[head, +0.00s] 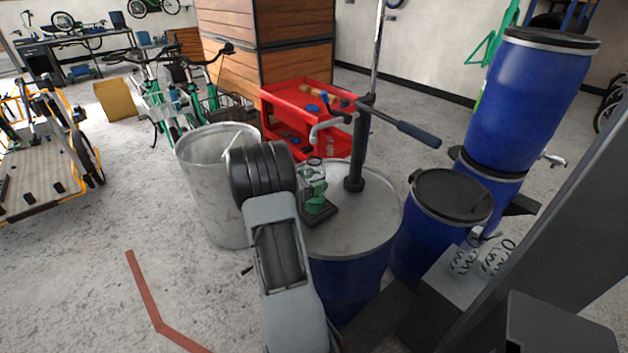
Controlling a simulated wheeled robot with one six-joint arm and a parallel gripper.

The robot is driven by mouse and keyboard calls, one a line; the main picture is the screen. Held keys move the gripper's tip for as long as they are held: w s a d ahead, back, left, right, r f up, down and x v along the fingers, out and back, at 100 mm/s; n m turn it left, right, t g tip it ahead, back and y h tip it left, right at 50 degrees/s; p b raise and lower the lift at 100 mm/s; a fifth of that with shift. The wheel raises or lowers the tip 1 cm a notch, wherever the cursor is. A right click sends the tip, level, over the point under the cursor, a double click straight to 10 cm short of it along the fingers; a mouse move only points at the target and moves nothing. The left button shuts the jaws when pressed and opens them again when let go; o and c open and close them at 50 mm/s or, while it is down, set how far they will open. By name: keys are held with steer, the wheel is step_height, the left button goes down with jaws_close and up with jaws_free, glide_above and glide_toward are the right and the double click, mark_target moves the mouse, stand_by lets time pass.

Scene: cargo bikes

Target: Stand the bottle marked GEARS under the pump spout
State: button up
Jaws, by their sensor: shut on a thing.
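The hand pump (359,140) stands upright on the grey lid of a blue drum (365,215). Its spout (320,130) reaches left and bends down over the lid. My arm comes up from the bottom and its black wrist covers the lid's left side. My gripper is hidden behind the wrist, so I cannot see its fingers or what they hold. A green object on a dark base (315,190) stands on the lid, below the spout and partly behind my wrist. No bottle with a readable GEARS mark shows.
A tall grey bin (208,190) stands left of the drum. A red tool cart (285,103) is behind it. Blue barrels (527,105) stand at the right, two of them stacked. The pump's dark handle (408,131) sticks out right.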

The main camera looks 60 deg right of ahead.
steer(key=o, duration=1.1)
steer(key=v, duration=1.2)
steer(key=s+a+r+m+t+y, duration=0.1)
steer(key=a+m+t+y, duration=0.3)
steer(key=a, duration=0.7)
steer(key=s+a+r+m+t+y, duration=0.1)
steer(key=s+a+m+t+y, duration=0.2)
steer(key=a+y, duration=0.3)
steer(key=s+a+m+t+y+b, duration=0.1)
steer(key=a+m+t+y, duration=0.3)
steer(key=a, duration=1.2)
steer(key=shift+s+a+r+m+t+y, duration=0.1)
steer(key=shift+s+r+m+t+y, duration=0.1)
steer(key=shift+s+m+y, duration=0.25)
steer(key=shift+s+r+m+t+y, duration=0.1)
steer(key=shift+s+r+m+y, duration=0.2)
steer(key=shift+y, duration=0.35)
steer(key=shift+w, duration=0.15)
step_height(320, 180, up, 4)
steer(key=p, duration=0.3)
steer(key=shift+f, duration=0.2)
